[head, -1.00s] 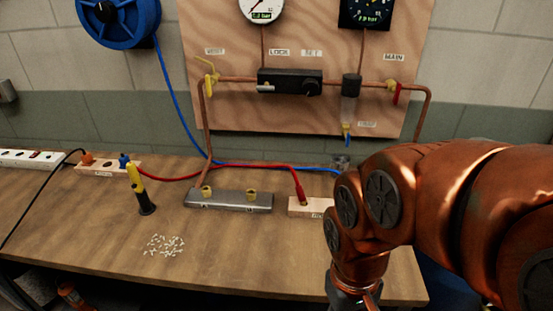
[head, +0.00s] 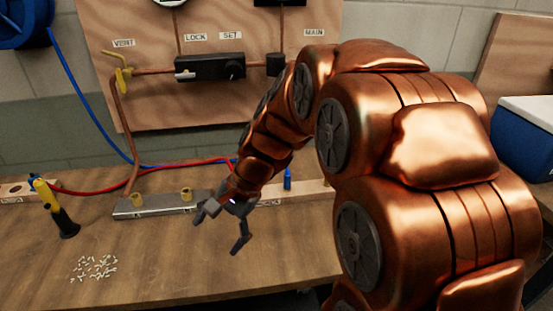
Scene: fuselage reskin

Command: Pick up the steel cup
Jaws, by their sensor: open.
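I cannot make out a steel cup in the head view now. My copper arm covers much of the middle and right, including the table strip below the wall board's right part. My gripper (head: 222,230) is open and empty, its dark fingers spread. It is in front of the right end of the grey metal bar (head: 150,206), over the table (head: 200,265). I cannot tell its exact height above the table.
A yellow-and-black tool (head: 57,212) stands at left, with scattered white bits (head: 93,267) in front. Red and blue hoses run along the back. A wooden strip (head: 311,190) lies right of the gripper. A blue cooler (head: 525,143) is at far right.

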